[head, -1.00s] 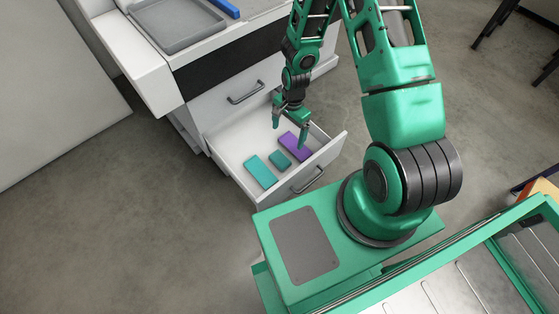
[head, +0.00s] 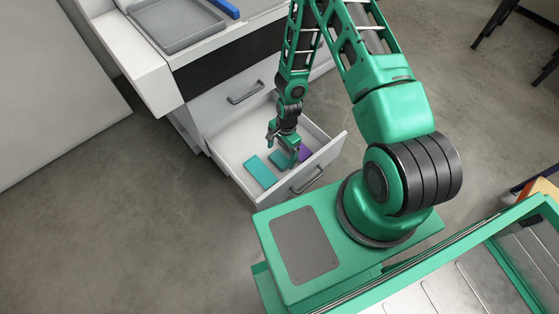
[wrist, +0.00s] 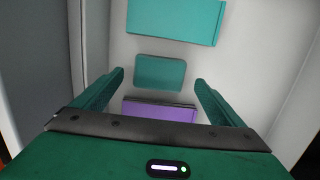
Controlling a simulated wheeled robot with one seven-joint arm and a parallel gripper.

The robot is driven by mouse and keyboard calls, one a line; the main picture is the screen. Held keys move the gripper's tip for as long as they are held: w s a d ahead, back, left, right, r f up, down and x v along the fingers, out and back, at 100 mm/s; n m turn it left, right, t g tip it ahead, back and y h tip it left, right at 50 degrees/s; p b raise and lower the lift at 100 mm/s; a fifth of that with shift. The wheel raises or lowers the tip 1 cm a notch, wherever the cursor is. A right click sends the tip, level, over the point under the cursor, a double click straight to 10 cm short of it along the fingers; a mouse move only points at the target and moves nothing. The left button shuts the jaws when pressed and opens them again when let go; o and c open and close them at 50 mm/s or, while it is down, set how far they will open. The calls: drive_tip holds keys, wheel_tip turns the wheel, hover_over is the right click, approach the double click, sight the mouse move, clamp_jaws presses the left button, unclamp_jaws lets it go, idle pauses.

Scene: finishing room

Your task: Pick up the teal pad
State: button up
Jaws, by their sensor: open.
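Two teal pieces lie flat in the open drawer: a larger oblong one (head: 260,172) at the left and a smaller, rounded-corner one (head: 278,161) in the middle. In the wrist view the larger one (wrist: 172,20) is at the top and the smaller one (wrist: 160,73) is in the centre. My gripper (head: 283,150) is open above the smaller piece and partly hides it in the head view. In the wrist view its fingers (wrist: 160,84) stand apart on either side, just below the smaller piece. Nothing is between them in grip.
A purple block (head: 305,154) lies right of the smaller teal piece, partly hidden by my gripper. The white drawer (head: 235,174) has walls and a front handle (head: 308,181). Above it is a closed drawer handle (head: 245,94). A grey tray (head: 175,25) sits on top.

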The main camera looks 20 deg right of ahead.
sight(280, 159)
drive_tip(key=shift+s+a+f, duration=0.1)
drive_tip(key=shift+a+f, duration=0.1)
drive_tip(key=shift+f, duration=1.45)
drive_tip(key=c, duration=1.1)
drive_tip(key=shift+c, duration=0.2)
drive_tip(key=shift+r, duration=0.1)
drive_tip(key=shift+r, duration=0.5)
drive_tip(key=r, duration=0.1)
drive_tip(key=a+r, duration=0.1)
drive_tip(key=r, duration=0.1)
drive_tip(key=shift+s+r, duration=0.2)
drive_tip(key=shift+r, duration=0.1)
drive_tip(key=s+a+r, duration=0.4)
drive_tip(key=a+r, duration=0.2)
drive_tip(key=a, duration=0.3)
drive_tip(key=shift+s+a, duration=0.25)
drive_tip(key=shift+a, duration=0.05)
drive_tip(key=shift+o, duration=0.6)
drive_tip(key=shift+r, duration=0.1)
